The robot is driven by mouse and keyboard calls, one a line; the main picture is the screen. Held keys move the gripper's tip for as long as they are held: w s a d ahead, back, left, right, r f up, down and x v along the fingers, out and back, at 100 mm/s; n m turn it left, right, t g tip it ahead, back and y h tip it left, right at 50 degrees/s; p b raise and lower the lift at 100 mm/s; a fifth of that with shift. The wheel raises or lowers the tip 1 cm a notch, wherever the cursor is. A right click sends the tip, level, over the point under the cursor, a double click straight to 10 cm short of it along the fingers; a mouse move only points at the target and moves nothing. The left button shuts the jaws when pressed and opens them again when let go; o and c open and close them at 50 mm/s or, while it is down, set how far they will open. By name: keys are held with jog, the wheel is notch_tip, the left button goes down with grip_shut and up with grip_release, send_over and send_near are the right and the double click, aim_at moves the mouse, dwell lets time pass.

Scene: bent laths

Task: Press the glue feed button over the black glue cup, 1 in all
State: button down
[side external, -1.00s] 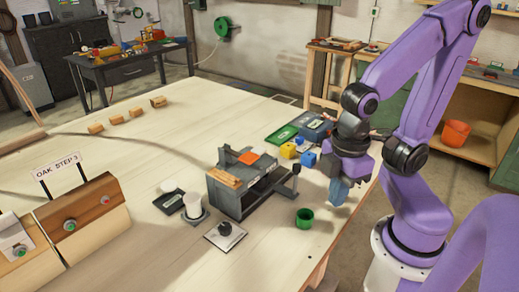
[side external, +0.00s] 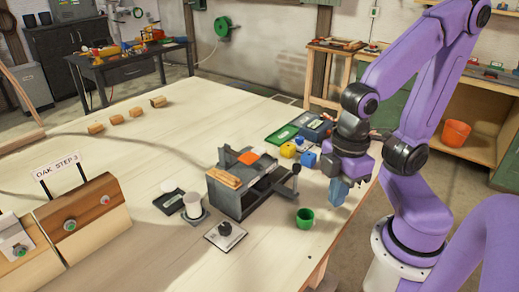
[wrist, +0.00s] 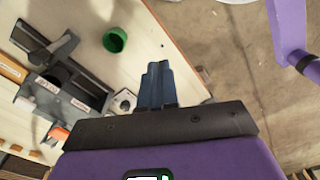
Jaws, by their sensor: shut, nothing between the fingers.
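My gripper (side external: 338,192) has blue fingers that are shut and empty, pointing down near the right edge of the pale bench. In the wrist view the fingers (wrist: 155,75) lie together. A black knob-like part (side external: 225,229) sits on a pale labelled plate left of and nearer than the grey jig. A white cylinder (side external: 192,205) stands on a dark base beside a black tray (side external: 169,202). My gripper touches none of these.
A green cup (side external: 304,218) stands near the bench edge, also in the wrist view (wrist: 114,40). Blue and yellow pieces lie behind. The bench's left middle is mostly clear.

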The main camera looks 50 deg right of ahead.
jog(key=shift+w, duration=0.1)
dwell(0.5)
jog(key=w+a+r+m+g+y, duration=0.1)
jog(key=w+a+m+g+y, duration=0.1)
jog(key=w+m, duration=0.8)
notch_tip(320, 180, up, 4)
jog(key=m+t+y, duration=0.4)
jog(key=m, duration=1)
send_over(262, 150)
jog(key=s+a, duration=0.3)
jog(key=a, duration=0.4)
jog(key=shift+w+a, duration=0.15)
jog(key=shift+w, duration=0.1)
jog(key=w+d+r+m+t, duration=0.2)
jog(key=d+r+m+t, duration=0.1)
jog(key=d+m, duration=0.4)
jog(key=shift+w+d+t, duration=0.25)
jog(key=shift+d+t, duration=0.05)
jog(key=shift+t, duration=0.5)
jog(key=shift+f, duration=0.1)
jog(key=shift+f, duration=4.35)
